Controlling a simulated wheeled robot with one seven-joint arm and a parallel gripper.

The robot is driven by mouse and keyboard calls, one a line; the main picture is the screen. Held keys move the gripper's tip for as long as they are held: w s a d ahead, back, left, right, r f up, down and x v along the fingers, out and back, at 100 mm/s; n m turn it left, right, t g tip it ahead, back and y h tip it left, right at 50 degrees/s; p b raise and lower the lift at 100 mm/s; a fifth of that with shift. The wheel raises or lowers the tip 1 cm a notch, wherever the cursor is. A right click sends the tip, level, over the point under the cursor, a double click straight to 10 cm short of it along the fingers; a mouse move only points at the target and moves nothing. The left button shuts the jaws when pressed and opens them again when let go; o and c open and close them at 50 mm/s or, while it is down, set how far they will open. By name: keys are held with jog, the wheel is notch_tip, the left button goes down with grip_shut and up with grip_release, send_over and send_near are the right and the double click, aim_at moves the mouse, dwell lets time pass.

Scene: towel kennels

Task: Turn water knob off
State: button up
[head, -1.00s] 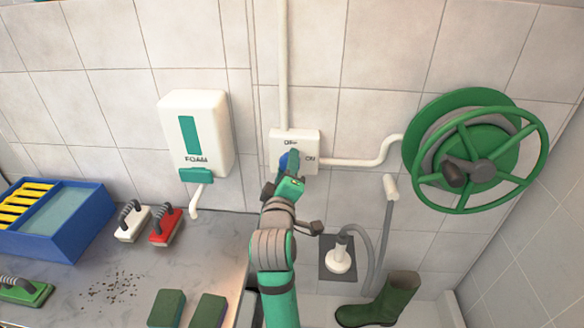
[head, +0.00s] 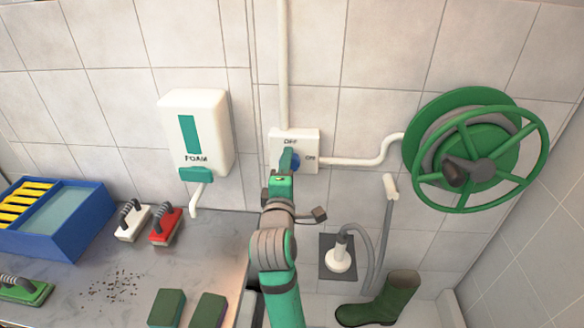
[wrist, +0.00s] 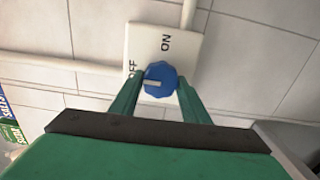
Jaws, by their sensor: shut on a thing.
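The blue water knob (head: 296,163) sits on a white wall box (head: 309,138) marked OFF above and ON to the right. In the wrist view the knob (wrist: 161,72) shows between the two green fingers. Its white mark points left, toward the OFF label, which a finger partly covers. My gripper (head: 288,160) reaches up to the box, and it is shut on the knob, one finger on each side in the wrist view (wrist: 158,84). In the head view a finger hides part of the knob.
A green hose reel (head: 468,150) is on the wall at right, and a white foam dispenser (head: 196,130) at left. A counter (head: 110,262) at left holds brushes, sponges and a blue tray (head: 75,235). A green boot (head: 385,300) stands below right.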

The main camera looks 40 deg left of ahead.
jog(key=shift+r, duration=0.1)
jog(key=o, duration=1)
jog(key=v, duration=1.1)
jog(key=shift+w, duration=0.1)
